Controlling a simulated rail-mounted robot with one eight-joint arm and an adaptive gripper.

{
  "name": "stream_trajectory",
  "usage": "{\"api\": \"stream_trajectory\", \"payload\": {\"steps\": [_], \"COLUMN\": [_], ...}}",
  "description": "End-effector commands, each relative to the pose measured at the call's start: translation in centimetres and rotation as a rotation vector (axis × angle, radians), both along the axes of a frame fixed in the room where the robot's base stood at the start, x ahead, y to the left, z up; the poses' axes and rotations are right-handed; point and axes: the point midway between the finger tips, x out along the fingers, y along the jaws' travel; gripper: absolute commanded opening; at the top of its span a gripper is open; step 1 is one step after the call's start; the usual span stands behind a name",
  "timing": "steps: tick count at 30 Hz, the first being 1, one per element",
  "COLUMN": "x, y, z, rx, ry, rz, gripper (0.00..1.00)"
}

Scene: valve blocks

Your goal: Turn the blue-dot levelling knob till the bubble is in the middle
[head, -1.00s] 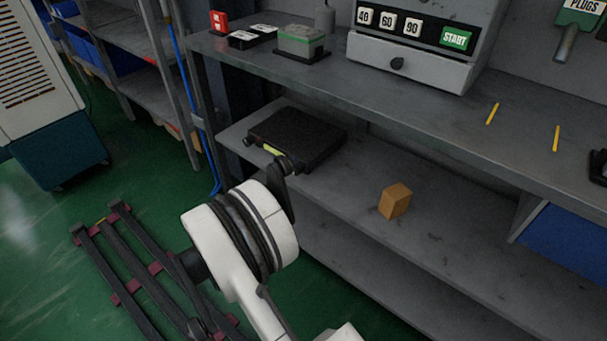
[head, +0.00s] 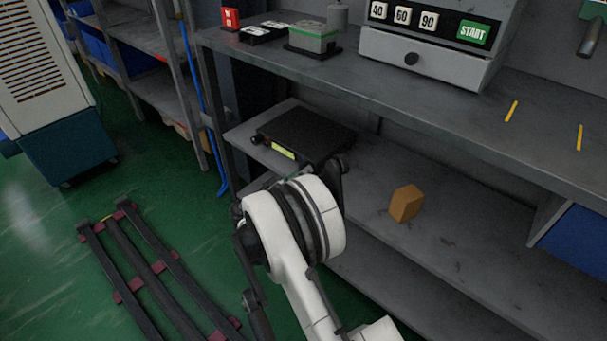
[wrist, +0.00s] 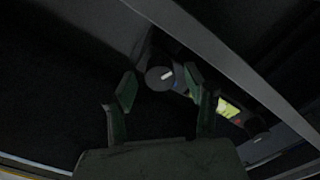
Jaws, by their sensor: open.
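A black levelling unit (head: 318,133) sits on the lower shelf, with a yellow-green vial (head: 283,152) on its front edge. The vial also shows in the wrist view (wrist: 229,108), but its bubble is too small to make out. In the wrist view a round dark knob (wrist: 158,79) with a white mark lies between the fingers of my gripper (wrist: 161,80). The gripper is open, a finger on each side, with no clear contact. A second knob (wrist: 257,127) is past the vial's other end. No blue dot can be made out clearly.
An orange-brown block (head: 405,203) stands on the lower shelf (head: 440,235), right of the unit. A shelf edge (wrist: 215,55) crosses the wrist view close to the knob.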

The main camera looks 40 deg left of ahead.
Motion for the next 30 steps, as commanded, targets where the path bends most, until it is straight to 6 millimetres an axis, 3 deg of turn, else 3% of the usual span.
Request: {"api": "stream_trajectory", "payload": {"steps": [6, 15, 25, 30], "x": [1.6, 1.7, 1.7, 1.7], "y": [-0.1, -0.1, -0.1, -0.1], "z": [0.0, 0.1, 0.0, 0.0], "rx": [0.000, 0.000, 0.000, -0.008], "ry": [0.000, 0.000, 0.000, 0.001], "rz": [0.000, 0.000, 0.000, 0.000], "gripper": [0.49, 0.49, 0.05, 0.04]}}
